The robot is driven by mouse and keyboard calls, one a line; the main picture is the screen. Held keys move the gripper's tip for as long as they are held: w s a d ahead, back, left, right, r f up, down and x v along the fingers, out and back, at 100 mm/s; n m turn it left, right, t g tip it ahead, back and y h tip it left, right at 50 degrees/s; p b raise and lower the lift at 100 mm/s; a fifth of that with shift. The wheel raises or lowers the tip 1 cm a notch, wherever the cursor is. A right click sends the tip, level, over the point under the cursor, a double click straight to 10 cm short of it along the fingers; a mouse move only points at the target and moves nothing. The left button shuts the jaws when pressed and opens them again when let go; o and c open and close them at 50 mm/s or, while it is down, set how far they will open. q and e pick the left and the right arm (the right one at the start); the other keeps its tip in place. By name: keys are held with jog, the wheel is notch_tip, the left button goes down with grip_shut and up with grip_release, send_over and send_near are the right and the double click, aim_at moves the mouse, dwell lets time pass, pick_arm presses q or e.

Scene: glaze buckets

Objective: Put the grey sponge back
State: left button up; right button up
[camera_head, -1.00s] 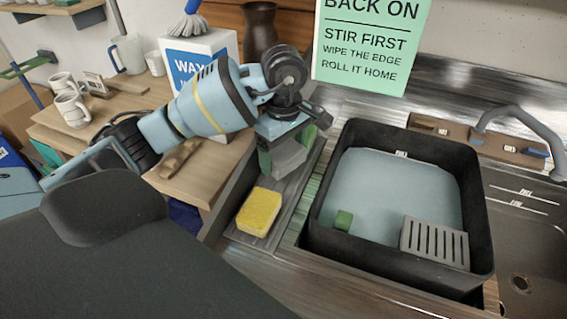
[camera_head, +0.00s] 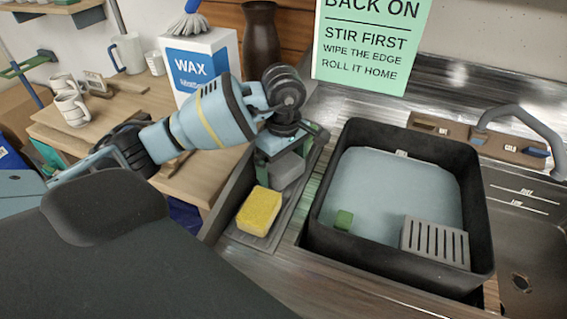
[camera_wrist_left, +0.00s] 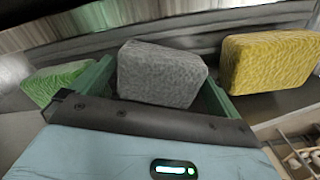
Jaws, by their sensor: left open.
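The grey sponge (camera_head: 287,170) sits in the narrow sponge tray (camera_head: 266,241), between the yellow sponge (camera_head: 259,211) and the green sponge (camera_head: 311,133). My left gripper (camera_head: 284,158) is over it, open, with one green finger on each side. In the left wrist view the grey sponge (camera_wrist_left: 162,74) is between the spread fingers, with a visible gap at least on the right. The green sponge (camera_wrist_left: 58,83) is to the left there and the yellow sponge (camera_wrist_left: 270,61) to the right. The sponge's underside is hidden. My right gripper is not in view.
A black bucket (camera_head: 318,237) with pale blue glaze stands right of the tray. A wax box (camera_head: 195,65) and mugs (camera_head: 72,107) stand on the wooden table at left.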

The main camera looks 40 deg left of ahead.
aim_at(283, 164)
pick_arm(q)
jog(key=shift+r, duration=0.1)
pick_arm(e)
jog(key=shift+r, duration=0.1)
pick_arm(q)
jog(key=shift+r, duration=0.25)
notch_tip(283, 164, up, 12)
jog(key=p, duration=0.1)
jog(key=shift+f, duration=0.15)
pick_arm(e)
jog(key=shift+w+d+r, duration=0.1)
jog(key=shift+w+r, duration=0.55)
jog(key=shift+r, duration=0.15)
pick_arm(q)
jog(key=shift+s+f, duration=0.1)
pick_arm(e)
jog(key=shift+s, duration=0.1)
